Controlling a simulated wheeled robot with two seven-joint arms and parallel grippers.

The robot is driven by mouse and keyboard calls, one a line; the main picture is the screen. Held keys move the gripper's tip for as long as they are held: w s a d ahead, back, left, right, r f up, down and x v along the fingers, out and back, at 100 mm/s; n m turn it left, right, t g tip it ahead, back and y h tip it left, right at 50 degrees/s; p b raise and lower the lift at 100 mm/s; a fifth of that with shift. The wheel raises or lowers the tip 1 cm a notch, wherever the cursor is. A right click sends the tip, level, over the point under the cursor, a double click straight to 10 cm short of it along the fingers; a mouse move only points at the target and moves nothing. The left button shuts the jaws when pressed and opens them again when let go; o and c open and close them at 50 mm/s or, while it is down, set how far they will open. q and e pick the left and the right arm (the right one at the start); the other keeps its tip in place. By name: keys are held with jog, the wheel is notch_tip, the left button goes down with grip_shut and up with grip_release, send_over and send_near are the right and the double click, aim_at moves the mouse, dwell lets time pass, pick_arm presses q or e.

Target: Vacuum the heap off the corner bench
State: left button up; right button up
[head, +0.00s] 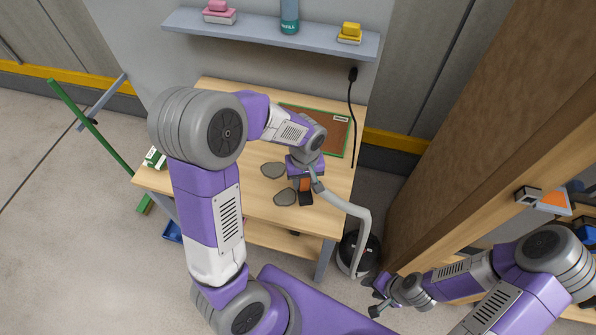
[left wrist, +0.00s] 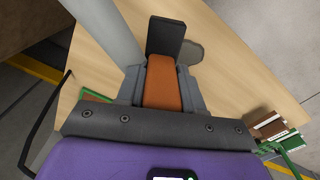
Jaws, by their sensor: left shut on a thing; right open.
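A grey heap shows as two flat patches on the wooden bench (head: 255,215), one farther back (head: 273,170) and one nearer (head: 285,197). My left gripper (head: 305,180) is shut on the orange handle of a vacuum nozzle (head: 306,198). The dark nozzle head is just right of the nearer patch; I cannot tell whether it touches the bench. In the left wrist view the orange handle (left wrist: 162,85) sits between the fingers, with the black head (left wrist: 165,36) beside a grey patch (left wrist: 192,52). My right gripper (head: 376,297) is open and empty, low beside the bench.
A grey hose (head: 350,208) runs from the nozzle to a black vacuum canister (head: 368,248) on the floor. A green-edged brown board (head: 335,122) lies at the bench's back. A wall shelf (head: 260,32) hangs above. A wooden unit (head: 470,150) stands right.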

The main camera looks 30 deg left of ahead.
pick_arm(q)
jog(key=shift+s+a+r+n, duration=0.25)
jog(key=shift+r+n, duration=0.1)
jog(key=shift+n, duration=0.15)
jog(key=shift+s+a+r+n, duration=0.2)
jog(key=shift+r+n, duration=0.1)
jog(key=shift+n, duration=0.2)
jog(key=shift+s+a+r+n, duration=0.1)
jog(key=shift+a+r+n, duration=0.25)
jog(key=shift+n, duration=0.65)
notch_tip(320, 180, down, 5)
jog(key=b, duration=0.3)
jog(key=shift+b, duration=0.35)
jog(key=shift+r, duration=0.1)
